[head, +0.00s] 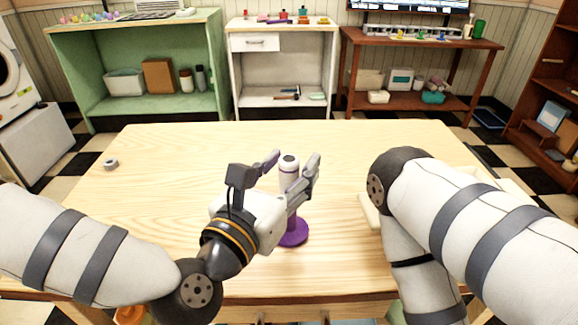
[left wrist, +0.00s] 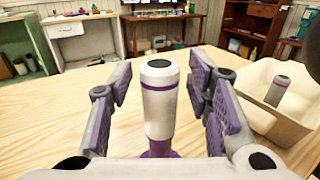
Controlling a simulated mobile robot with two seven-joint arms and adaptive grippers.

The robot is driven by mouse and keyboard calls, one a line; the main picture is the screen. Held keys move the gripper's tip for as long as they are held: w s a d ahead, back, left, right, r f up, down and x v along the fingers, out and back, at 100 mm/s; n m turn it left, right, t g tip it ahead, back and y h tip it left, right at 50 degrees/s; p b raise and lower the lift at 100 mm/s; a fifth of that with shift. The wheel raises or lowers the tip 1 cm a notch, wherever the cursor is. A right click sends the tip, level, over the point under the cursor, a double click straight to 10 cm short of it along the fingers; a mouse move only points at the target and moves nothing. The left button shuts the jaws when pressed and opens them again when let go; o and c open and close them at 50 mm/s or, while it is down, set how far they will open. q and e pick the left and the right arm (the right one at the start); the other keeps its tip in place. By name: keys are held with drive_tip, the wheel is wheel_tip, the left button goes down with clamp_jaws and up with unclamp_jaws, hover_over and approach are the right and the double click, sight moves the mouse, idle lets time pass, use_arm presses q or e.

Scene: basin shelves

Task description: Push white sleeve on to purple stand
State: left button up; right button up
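The white sleeve (head: 289,177), a cylinder with a dark top and a thin purple band, stands upright over the purple stand (head: 294,233) near the table's middle. In the left wrist view the sleeve (left wrist: 160,105) is between my fingers, and purple of the stand (left wrist: 160,149) shows below its lower edge. How far down the sleeve sits cannot be told. My left gripper (head: 291,163) is open, with its fingers on either side of the sleeve; the left wrist view shows gaps on both sides. My right arm is folded at the right; its gripper is out of view.
A small grey ring (head: 111,163) lies at the table's left. The back of the wooden table (head: 230,140) is clear.

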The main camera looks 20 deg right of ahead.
sight(284, 174)
use_arm(q)
drive_tip(key=v, duration=0.7)
drive_tip(key=shift+s+a, duration=0.2)
